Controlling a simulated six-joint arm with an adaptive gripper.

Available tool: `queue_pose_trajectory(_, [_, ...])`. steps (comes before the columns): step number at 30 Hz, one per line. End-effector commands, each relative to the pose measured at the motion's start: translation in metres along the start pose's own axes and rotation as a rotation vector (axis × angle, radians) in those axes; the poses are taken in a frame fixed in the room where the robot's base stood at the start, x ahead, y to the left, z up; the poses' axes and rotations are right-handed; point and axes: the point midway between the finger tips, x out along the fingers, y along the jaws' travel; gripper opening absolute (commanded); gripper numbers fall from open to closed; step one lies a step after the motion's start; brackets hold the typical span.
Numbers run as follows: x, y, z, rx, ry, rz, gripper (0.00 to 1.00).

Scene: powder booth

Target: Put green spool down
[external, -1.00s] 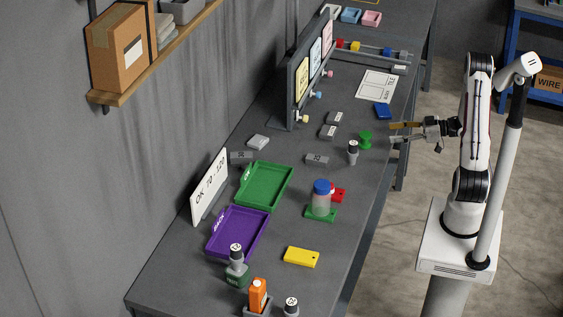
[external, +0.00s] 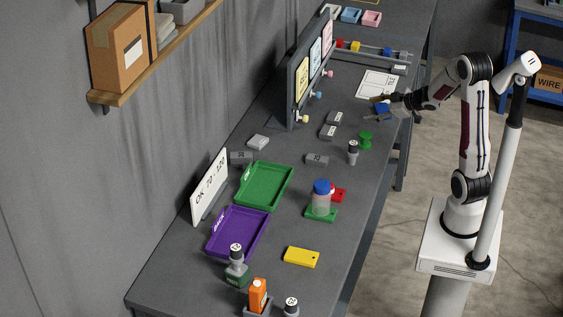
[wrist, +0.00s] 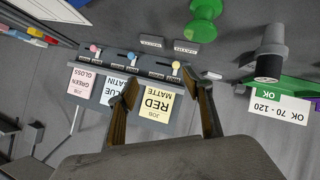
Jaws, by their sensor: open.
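The green spool (external: 365,139) stands upright on the grey bench near its right edge, beside a black-and-grey cylinder with a white top (external: 353,152). It also shows at the top of the wrist view (wrist: 205,22).
The green tray (external: 266,206) and purple tray (external: 212,247) lie nearer the camera. A rack of job cards (external: 291,90) stands upright at the back. Grey blocks (external: 328,132) lie left of the spool.

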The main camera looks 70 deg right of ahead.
Motion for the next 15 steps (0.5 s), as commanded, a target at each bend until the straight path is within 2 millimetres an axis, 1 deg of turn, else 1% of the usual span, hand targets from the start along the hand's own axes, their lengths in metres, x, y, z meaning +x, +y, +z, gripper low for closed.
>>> queue_pose_trajectory(1, [-0.004,-0.002,-0.012,-0.008,-0.012,0.018,0.51])
queue_pose_trajectory(6, [-0.022,-0.008,-0.036,-0.001,-0.069,0.076,0.51])
queue_pose_trajectory(11, [-0.043,-0.021,-0.054,0.025,-0.117,0.112,0.51])
queue_pose_trajectory(15, [-0.065,-0.038,-0.066,0.057,-0.156,0.124,0.51])
